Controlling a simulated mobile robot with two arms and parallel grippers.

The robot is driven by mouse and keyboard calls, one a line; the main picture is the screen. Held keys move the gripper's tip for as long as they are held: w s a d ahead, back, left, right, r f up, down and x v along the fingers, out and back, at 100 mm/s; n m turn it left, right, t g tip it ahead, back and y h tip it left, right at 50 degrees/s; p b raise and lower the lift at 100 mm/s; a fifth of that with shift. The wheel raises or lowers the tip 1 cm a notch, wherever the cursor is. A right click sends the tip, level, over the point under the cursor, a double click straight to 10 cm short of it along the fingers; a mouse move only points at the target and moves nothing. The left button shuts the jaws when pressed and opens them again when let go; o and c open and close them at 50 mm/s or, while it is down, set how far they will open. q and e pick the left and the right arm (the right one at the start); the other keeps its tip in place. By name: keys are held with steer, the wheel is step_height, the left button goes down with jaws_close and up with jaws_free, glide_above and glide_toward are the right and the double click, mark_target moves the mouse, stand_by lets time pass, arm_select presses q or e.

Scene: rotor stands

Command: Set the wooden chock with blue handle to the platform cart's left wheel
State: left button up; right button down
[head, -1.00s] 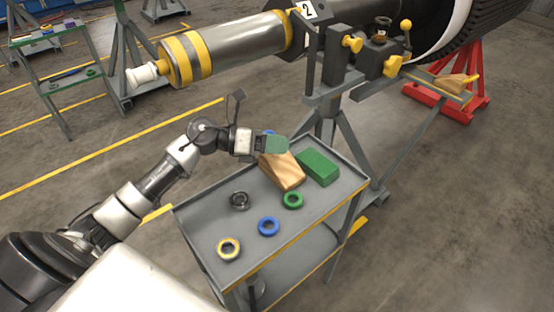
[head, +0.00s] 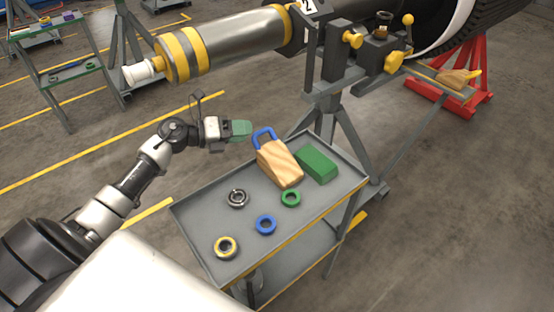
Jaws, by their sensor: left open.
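The wooden chock (head: 279,166) lies on the grey tray top of a cart, beside a green block. Its blue handle (head: 263,136) stands at its far left end, fully in sight. My left gripper (head: 242,130), with green fingertips, is open and empty just left of the handle, apart from it. My right gripper is not in view. I cannot make out a platform cart with a left wheel in this view.
On the tray top (head: 200,217) are a green block (head: 316,164) and several rings, including a blue ring (head: 265,225). A rotor stand (head: 328,115) rises behind. A yellow-handled wooden chock (head: 455,79) lies at upper right. Open floor is at right.

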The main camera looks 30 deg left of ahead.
mark_target(263, 130)
arm_select(q)
steer(key=x, duration=0.6)
steer(key=shift+d+f+p, duration=0.1)
steer(key=shift+d+p, duration=0.05)
steer(key=shift+p, duration=0.15)
jaws_close()
stand_by(1.1)
